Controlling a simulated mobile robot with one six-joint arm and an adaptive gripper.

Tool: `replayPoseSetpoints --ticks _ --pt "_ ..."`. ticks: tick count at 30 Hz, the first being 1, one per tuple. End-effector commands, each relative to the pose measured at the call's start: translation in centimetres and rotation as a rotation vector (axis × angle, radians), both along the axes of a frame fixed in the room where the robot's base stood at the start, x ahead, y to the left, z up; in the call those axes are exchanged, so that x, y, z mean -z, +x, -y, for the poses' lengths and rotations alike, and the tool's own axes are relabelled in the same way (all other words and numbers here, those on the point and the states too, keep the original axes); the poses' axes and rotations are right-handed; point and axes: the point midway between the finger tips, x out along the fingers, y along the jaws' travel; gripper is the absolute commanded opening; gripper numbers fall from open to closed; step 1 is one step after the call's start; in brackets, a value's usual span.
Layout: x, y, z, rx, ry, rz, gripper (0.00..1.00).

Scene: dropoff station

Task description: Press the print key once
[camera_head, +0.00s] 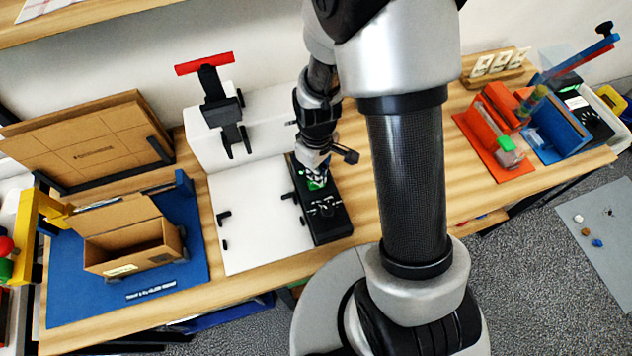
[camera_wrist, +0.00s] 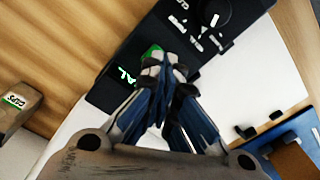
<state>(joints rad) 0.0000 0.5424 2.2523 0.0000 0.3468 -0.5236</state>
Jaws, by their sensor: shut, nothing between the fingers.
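The black control panel (camera_head: 333,228) lies along the right edge of the white plate on the bench. Its green key (camera_wrist: 151,51) shows just past my fingertips in the wrist view, partly hidden by them. My gripper (camera_wrist: 163,64) is shut and empty, with its tips over the near side of the green key. I cannot tell whether they touch it. In the head view my gripper (camera_head: 317,172) points down at the upper half of the panel. Lit lettering (camera_wrist: 127,76) shows beside the fingers, partly hidden. The key's own label is not readable.
A round black knob (camera_wrist: 210,12) and white markings lie farther along the panel. The white plate (camera_head: 255,215) is left of it, with small black clips. An open cardboard box (camera_head: 130,250) stands on a blue mat (camera_head: 75,290). Bare wood lies right of the panel.

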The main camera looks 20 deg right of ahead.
Motion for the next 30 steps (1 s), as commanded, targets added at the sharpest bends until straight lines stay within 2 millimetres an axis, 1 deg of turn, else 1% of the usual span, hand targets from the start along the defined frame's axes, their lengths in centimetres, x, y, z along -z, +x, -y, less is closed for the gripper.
replayPoseSetpoints --ticks 11,30 --pt "0.1 0.0 0.0 0.0 0.0 0.0 0.0" --pt "1.0 0.0 0.0 0.0 0.0 0.0 0.0"
